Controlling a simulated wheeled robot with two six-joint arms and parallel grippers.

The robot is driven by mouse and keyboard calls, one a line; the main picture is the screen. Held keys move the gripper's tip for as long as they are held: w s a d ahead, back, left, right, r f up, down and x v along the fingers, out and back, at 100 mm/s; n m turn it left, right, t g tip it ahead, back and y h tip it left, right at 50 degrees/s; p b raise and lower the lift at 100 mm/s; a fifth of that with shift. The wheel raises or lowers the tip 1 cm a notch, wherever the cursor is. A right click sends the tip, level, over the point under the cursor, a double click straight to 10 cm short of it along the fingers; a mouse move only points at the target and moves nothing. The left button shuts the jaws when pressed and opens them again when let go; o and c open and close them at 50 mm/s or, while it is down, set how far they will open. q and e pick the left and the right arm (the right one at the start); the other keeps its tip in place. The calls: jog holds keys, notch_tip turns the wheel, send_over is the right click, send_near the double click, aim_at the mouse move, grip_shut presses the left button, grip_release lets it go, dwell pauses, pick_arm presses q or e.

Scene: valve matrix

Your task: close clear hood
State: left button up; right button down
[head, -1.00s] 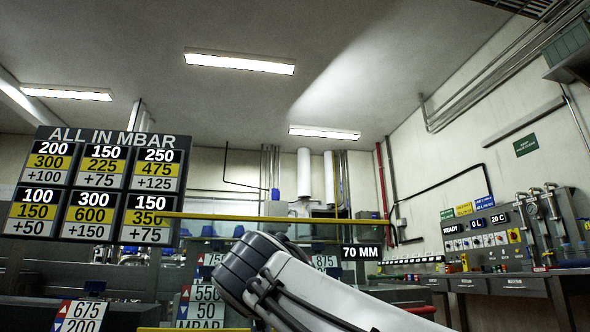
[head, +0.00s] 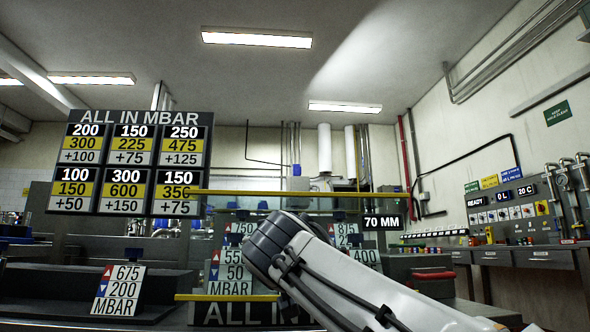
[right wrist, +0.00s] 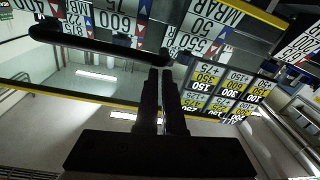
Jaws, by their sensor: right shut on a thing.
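The clear hood shows in the head view as a see-through panel with a yellow upper edge (head: 300,193) and a lower yellow bar (head: 226,297). It appears raised, with gauge signs visible through it. In the right wrist view the clear pane (right wrist: 100,80) has a yellow border and a black bar handle (right wrist: 90,45). My right gripper (right wrist: 160,72) is shut at the right end of this handle; the exact contact is hard to see. In the head view my right arm hides the gripper and part of the hood. My left gripper is not in view.
A board of mbar numbers (head: 137,165) hangs at the left. A "675 200 MBAR" sign (head: 120,290) stands at the lower left. A control panel (head: 510,215) with switches and pipes is on the right wall. Dark benches fill the lower scene.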

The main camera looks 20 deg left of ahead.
jog(key=a+f+b+v, duration=0.1)
jog(key=b+v, duration=0.2)
jog(key=v, duration=0.6)
jog(key=d+f+g+h+p, duration=0.65)
jog(key=d+f+p, duration=0.55)
jog(key=f+p, duration=0.3)
jog(key=s+d+f+m+g+h+p, duration=0.1)
jog(key=s+d+f+g+p, duration=0.35)
jog(key=s+d, duration=0.4)
jog(key=s+d+f+g+h+p, duration=0.1)
jog(key=s+d+f+g+p, duration=0.3)
jog(key=s+d+f+p, duration=0.4)
notch_tip(320, 180, up, 39)
jog(key=s+p, duration=0.2)
jog(key=p, duration=3.3)
jog(key=shift+s+a+g, duration=0.3)
jog(key=shift+s+a, duration=0.05)
jog(key=shift+a, duration=0.1)
